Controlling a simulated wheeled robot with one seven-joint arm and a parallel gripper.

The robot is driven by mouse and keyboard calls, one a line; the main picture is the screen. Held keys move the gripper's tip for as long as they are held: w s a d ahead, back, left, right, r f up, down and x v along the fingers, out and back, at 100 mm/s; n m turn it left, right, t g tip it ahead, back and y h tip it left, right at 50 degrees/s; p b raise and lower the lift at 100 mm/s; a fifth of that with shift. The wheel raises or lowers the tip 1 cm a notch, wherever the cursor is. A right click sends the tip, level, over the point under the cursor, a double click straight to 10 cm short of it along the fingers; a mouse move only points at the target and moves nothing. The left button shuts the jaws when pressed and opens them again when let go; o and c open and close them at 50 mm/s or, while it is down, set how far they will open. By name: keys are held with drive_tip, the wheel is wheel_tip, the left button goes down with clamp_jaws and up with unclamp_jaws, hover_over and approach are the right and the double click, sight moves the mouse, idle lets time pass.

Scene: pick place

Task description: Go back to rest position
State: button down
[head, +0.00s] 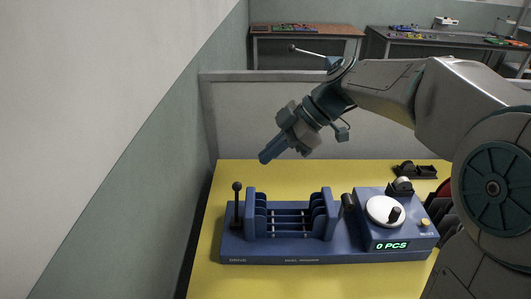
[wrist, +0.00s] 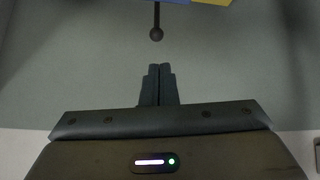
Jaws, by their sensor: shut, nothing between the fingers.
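My gripper (head: 266,157) is shut and empty. It hangs in the air above the back left part of the yellow table (head: 208,255), tilted down and to the left. In the wrist view its two fingers (wrist: 160,70) lie side by side against each other. A blue machine (head: 300,257) stands on the table below and in front of my gripper, apart from it. The machine has a black lever with a ball knob (head: 237,187) at its left. The knob also shows in the wrist view (wrist: 156,34), beyond my fingertips.
The machine carries a white dial (head: 382,209) and a display reading "0 PCS" (head: 391,246). A black part (head: 428,171) lies at the table's back right. A grey-green wall (head: 170,170) runs along the left. A low grey partition (head: 235,115) stands behind the table.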

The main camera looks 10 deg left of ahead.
drive_tip(key=s+d+f+m+t+h+p, duration=0.2)
drive_tip(key=s+d+m, duration=0.5)
drive_tip(key=d+m, duration=0.4)
drive_tip(key=s+d+f+m+t+h+p, duration=0.2)
drive_tip(key=s+d+m+h, duration=0.4)
drive_tip(key=d+m, duration=0.5)
wheel_tip(320, 180, down, 2)
drive_tip(key=shift+s+f+t+p, duration=0.2)
drive_tip(key=shift+s+t+p, duration=0.25)
drive_tip(key=shift+s, duration=0.25)
